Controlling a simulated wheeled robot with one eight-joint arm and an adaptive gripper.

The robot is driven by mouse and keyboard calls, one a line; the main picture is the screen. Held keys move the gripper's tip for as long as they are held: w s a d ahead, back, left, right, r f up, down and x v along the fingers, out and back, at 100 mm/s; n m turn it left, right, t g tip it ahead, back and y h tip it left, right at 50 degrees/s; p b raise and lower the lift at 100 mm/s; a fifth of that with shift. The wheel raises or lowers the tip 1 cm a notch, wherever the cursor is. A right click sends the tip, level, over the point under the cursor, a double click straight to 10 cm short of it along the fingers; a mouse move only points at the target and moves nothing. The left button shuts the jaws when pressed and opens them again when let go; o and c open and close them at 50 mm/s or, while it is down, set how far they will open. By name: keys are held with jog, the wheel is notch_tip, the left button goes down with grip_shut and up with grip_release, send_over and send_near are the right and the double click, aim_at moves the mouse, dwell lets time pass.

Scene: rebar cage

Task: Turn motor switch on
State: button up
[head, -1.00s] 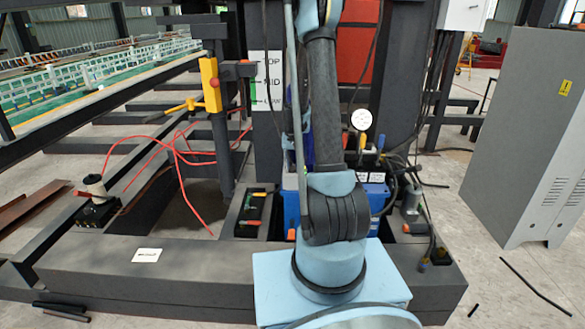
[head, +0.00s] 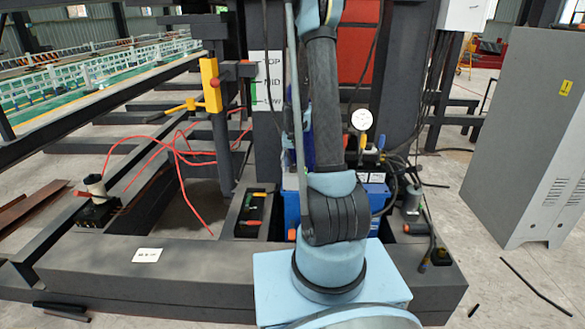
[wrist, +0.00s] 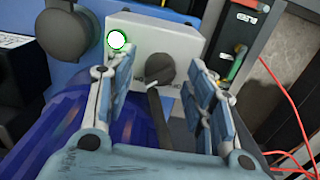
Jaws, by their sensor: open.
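The motor switch appears in the wrist view as a dark round knob (wrist: 161,67) with a pale pointer mark, on the face of a light grey box (wrist: 150,35). Small lettering beside the knob is too blurred to read. A round white lamp with a green rim (wrist: 117,40) sits left of the knob on the same box. My gripper (wrist: 164,64) is open, with one finger left of the knob and the other right of it. No finger visibly touches the knob. In the head view my arm hides the gripper and the switch.
A dark round part (wrist: 68,35) stands left of the box. A dark tray (wrist: 238,30) with coloured parts and red cables (wrist: 300,120) lie to the right. In the head view, a pressure gauge (head: 361,119) and a grey cabinet (head: 530,130) stand right of my arm.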

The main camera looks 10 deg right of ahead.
aim_at(293, 166)
notch_tip(293, 166, up, 11)
jog(key=shift+r, duration=0.2)
dwell(0.3)
jog(key=s+r+n+t, duration=0.1)
jog(key=s+r, duration=0.3)
jog(key=s, duration=0.6)
jog(key=s+r, duration=0.4)
jog(key=s, duration=0.7)
jog(key=s+f, duration=0.3)
jog(key=s, duration=0.6)
jog(key=s+f+n+t, duration=0.1)
jog(key=s+f, duration=0.2)
jog(key=s, duration=0.6)
jog(key=shift+f+n, duration=0.25)
jog(key=shift+n, duration=0.05)
